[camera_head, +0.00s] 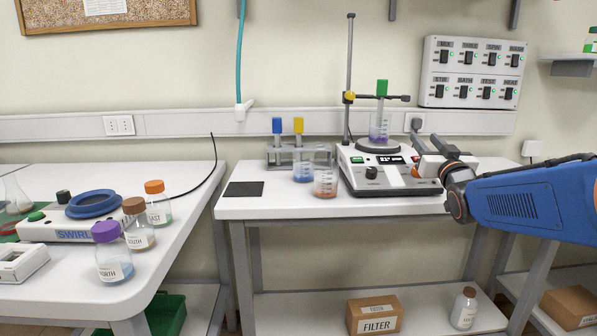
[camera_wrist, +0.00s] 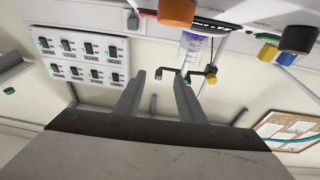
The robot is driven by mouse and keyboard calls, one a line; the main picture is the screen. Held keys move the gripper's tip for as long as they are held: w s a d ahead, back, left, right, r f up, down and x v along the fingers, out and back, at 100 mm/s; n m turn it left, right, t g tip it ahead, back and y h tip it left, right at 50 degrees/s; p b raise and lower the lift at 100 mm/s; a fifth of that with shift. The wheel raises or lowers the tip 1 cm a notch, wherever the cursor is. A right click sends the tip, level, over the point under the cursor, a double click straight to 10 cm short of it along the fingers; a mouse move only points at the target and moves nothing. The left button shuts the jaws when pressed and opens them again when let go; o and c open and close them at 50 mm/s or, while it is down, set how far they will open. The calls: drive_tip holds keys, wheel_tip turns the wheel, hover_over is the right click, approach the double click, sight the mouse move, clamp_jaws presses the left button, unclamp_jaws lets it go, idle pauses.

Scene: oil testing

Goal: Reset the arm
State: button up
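My arm (camera_head: 520,205) reaches in from the right in the head view, over the middle bench. My gripper (camera_head: 416,158) is at the right side of the hotplate stirrer (camera_head: 395,180); I cannot tell from this view whether it touches it. In the wrist view my gripper (camera_wrist: 157,85) has its two fingers apart with nothing held between them. The wrist picture is turned over.
A rack (camera_head: 275,158) and beakers with blue (camera_head: 303,172) and orange (camera_head: 326,184) contents stand left of the stirrer. A switch panel (camera_head: 472,72) is on the wall. Capped bottles (camera_head: 113,255) stand on the left bench (camera_head: 190,215). A FILTER box (camera_head: 375,314) lies below.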

drive_tip(key=s+a+f+g, duration=0.3)
drive_tip(key=s+f+g, duration=0.2)
drive_tip(key=s+f, duration=0.4)
drive_tip(key=s+a+f+g, duration=0.3)
drive_tip(key=s+f+g, duration=0.2)
drive_tip(key=s+f, duration=0.5)
drive_tip(key=s+a+f+g+y, duration=0.1)
drive_tip(key=s+a+f+g, duration=0.2)
drive_tip(key=s, duration=1.5)
wheel_tip(320, 180, down, 8)
drive_tip(key=g, duration=0.3)
drive_tip(key=shift+s+a+r+n, duration=0.25)
drive_tip(key=shift+a+n, duration=0.05)
